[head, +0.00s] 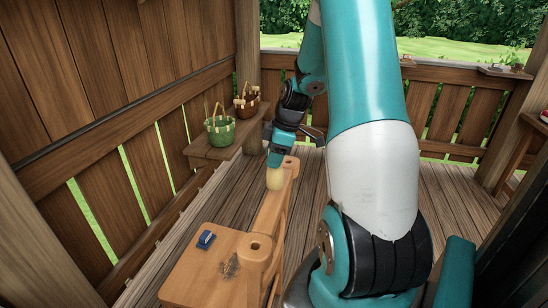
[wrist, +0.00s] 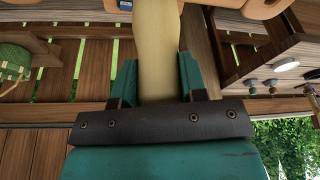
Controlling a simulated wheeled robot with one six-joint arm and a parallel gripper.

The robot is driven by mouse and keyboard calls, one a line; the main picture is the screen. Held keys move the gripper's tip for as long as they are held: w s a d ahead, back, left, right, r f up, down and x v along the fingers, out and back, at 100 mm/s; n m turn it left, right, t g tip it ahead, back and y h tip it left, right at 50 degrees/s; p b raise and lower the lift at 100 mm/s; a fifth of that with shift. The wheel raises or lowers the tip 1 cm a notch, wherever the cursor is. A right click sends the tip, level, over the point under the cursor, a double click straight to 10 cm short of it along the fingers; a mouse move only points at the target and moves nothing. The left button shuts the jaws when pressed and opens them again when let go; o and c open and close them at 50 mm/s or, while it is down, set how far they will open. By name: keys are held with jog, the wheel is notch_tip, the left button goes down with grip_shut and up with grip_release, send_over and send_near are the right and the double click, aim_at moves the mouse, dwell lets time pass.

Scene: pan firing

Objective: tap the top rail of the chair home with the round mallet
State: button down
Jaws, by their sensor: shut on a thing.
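The wooden chair (head: 190,275) stands low in the middle of the head view. Its top rail (head: 270,215) runs away from me between two rounded ends with dark round marks on top. My gripper (head: 275,161) is at the far end of the chair back, shut on a pale, rounded piece, which I take for the round mallet (head: 274,180). In the wrist view the mallet's pale shaft (wrist: 158,50) passes between my gripper's fingers (wrist: 158,82). The mallet hangs beside the rail's far end; I cannot tell whether they touch. Its striking end is not clear in the wrist view.
A blue block (head: 206,239) and a small greyish thing (head: 229,265) lie on the chair's seat. A green basket (head: 220,130) and a brown basket (head: 247,104) stand on a bench (head: 205,154) by the left wall. Plank floor (head: 445,190) at right is clear.

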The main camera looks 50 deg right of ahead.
notch_tip(320, 180, up, 5)
jog(key=p, duration=0.4)
jog(key=shift+f, duration=0.1)
dwell(0.5)
